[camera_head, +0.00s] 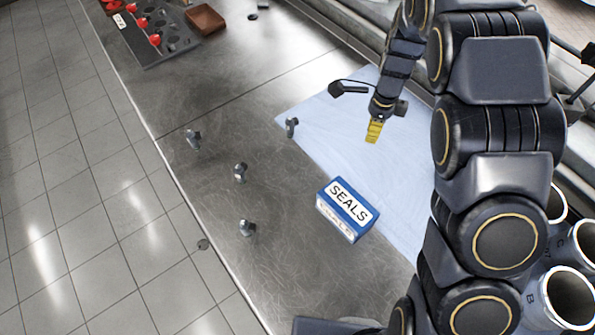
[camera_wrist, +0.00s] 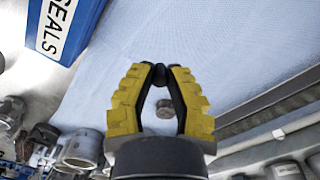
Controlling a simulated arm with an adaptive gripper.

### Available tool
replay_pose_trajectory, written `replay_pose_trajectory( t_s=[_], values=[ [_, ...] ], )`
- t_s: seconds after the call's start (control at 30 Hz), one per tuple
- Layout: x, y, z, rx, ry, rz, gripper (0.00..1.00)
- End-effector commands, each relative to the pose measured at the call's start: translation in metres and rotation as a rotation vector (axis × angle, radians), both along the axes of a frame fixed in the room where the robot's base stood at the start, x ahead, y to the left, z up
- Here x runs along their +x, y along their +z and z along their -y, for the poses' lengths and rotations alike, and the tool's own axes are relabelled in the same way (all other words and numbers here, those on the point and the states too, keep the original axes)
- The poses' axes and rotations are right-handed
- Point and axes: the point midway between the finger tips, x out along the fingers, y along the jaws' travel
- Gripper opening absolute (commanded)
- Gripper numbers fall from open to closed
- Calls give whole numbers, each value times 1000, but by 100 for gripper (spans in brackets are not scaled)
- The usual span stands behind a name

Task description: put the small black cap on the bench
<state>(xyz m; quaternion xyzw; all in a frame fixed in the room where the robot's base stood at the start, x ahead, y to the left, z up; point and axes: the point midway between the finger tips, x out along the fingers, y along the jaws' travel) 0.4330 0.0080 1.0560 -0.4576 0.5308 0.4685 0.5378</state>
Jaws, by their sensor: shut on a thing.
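My gripper (camera_head: 372,138) hangs over the pale blue cloth (camera_head: 310,119) on the metal bench (camera_head: 215,85) in the head view. In the wrist view its yellow fingers (camera_wrist: 160,74) close at the tips on a small dark rounded thing, which looks like the small black cap (camera_wrist: 159,75). The fingers hide most of it, and it cannot be made out in the head view. A small grey round piece (camera_wrist: 165,109) shows through the gap between the fingers, lower in the picture than the tips.
A blue SEALS box (camera_head: 345,210) stands on the cloth's near edge. Several metal pieces (camera_head: 240,172) stand on the bench to the left. A dark tray with red parts (camera_head: 150,32) and a brown block (camera_head: 205,19) are at the far end. Bare bench lies between.

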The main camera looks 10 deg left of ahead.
Motion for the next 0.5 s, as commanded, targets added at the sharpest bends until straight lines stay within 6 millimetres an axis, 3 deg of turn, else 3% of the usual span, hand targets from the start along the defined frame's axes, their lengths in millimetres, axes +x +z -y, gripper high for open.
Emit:
replay_pose_trajectory(
  t_s=[0.03, 0.2, 0.4, 0.5],
  values=[
    [-3, 0, -32, -1, 84, 0, 0],
    [-24, 0, -121, 1, 330, 4, 0],
    [-60, -1, -197, 3, 560, 6, 0],
    [-74, -1, -219, 2, 631, 7, 0]
  ],
)
